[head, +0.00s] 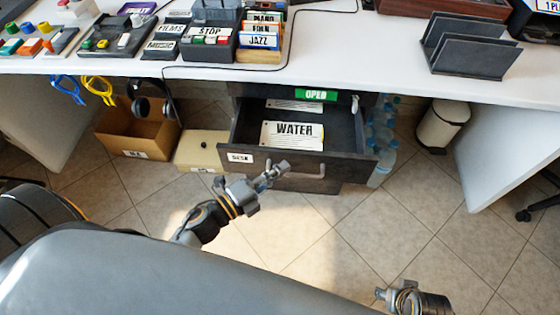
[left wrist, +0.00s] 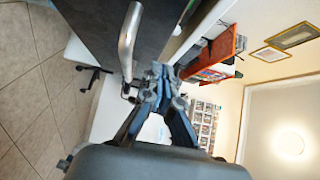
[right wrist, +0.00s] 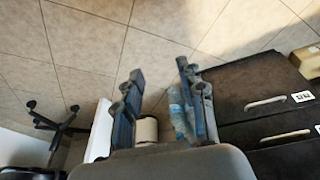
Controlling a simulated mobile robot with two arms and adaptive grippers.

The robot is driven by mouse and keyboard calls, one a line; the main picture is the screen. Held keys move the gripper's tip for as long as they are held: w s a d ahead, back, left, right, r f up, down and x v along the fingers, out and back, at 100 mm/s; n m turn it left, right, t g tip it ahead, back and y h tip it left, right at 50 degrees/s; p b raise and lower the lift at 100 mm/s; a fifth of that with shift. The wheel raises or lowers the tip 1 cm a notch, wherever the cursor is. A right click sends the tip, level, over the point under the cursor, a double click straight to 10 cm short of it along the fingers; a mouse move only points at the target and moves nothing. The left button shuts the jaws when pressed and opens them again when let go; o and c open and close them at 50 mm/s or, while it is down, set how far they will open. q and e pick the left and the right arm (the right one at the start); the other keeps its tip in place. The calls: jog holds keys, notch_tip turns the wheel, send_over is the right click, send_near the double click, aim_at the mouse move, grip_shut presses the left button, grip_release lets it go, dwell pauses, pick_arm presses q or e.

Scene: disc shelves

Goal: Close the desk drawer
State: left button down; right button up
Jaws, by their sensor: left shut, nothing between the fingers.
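The dark desk drawer (head: 345,161) stands pulled out under the desk, with a white WATER card (head: 293,135) inside and a DESK label on its front. Its metal handle (head: 318,172) runs along the front; the handle also shows close up in the left wrist view (left wrist: 127,42). My left gripper (head: 275,174) is shut and empty at the drawer front, by the left part of the handle. Whether it touches the front or handle, I cannot tell. My right gripper (head: 383,294) is low at the front right; its fingers are apart in the right wrist view (right wrist: 160,88).
A cardboard box (head: 138,134) and a pale box (head: 202,150) stand left of the drawer. Water bottles (head: 382,150) stand close to its right, then a white bin (head: 442,124). The white desktop (head: 345,50) overhangs them. The tiled floor in front is clear.

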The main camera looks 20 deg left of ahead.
pick_arm(q)
jog(key=shift+w+a, duration=0.15)
jog(key=shift+w, duration=0.4)
jog(key=shift+w+a, duration=0.15)
jog(key=shift+w, duration=0.45)
pick_arm(e)
jog(key=shift+w+r, duration=0.1)
jog(key=shift+r, duration=0.2)
pick_arm(q)
jog(key=shift+w, duration=0.15)
jog(key=w+a, duration=0.4)
jog(key=w, duration=0.9)
jog(key=shift+b, duration=0.4)
pick_arm(e)
notch_tip(320, 180, up, 2)
jog(key=shift+r, duration=0.15)
pick_arm(q)
jog(key=shift+s+f, duration=0.1)
pick_arm(e)
jog(key=shift+s+d, duration=0.1)
jog(key=shift+s, duration=0.1)
